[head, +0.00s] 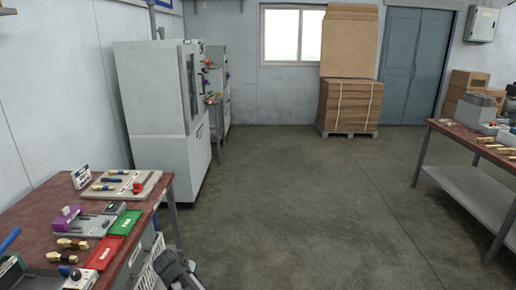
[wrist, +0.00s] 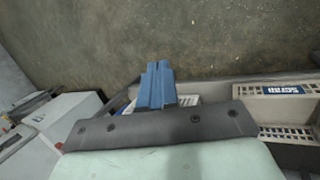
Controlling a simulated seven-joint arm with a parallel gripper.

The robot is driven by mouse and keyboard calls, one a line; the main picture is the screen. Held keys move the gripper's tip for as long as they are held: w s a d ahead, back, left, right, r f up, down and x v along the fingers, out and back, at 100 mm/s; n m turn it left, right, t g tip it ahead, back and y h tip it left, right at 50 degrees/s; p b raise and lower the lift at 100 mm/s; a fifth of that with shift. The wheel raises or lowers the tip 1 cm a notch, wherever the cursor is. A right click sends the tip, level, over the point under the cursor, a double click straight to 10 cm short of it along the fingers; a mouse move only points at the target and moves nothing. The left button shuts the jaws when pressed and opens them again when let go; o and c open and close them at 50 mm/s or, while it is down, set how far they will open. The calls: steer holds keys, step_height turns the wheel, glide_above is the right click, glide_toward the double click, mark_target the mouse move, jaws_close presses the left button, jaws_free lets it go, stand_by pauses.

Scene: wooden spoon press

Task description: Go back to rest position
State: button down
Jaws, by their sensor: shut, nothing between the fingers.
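My gripper (wrist: 157,67) shows in the wrist view as two blue fingers pressed together, with nothing between them. It points over the bare concrete floor (wrist: 200,35), apart from the things around it. In the head view I cannot make out the gripper clearly. No wooden spoon or press can be told for certain in either view.
A red-topped workbench (head: 35,223) with tools and trays stands at the left. A white cabinet machine (head: 157,115) stands behind it. Beige baskets (wrist: 285,106) lie right of my gripper. Another table (head: 447,136) is at right; the middle floor is clear.

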steer(key=d+f+m+g, duration=0.1)
steer(key=d+f+m, duration=0.25)
steer(key=d, duration=0.65)
steer(key=d+f+m+g, duration=0.1)
steer(key=d+f+m, duration=0.25)
steer(key=d, duration=0.65)
steer(key=s+d+f+m+g+y, duration=0.1)
steer(key=s+d+f+m, duration=0.3)
steer(key=d, duration=0.6)
steer(key=s+d+f+m+g+y, duration=0.1)
steer(key=s+d+m, duration=0.3)
steer(key=d, duration=0.6)
steer(key=s+f+g, duration=0.3)
steer(key=s+f, duration=0.7)
steer(key=s, duration=0.4)
steer(key=s+f+m+g, duration=0.1)
steer(key=s+f+g, duration=0.3)
steer(key=s+f, duration=0.6)
steer(key=s, duration=0.5)
steer(key=shift+a+f, duration=0.3)
steer(key=shift+f, duration=0.05)
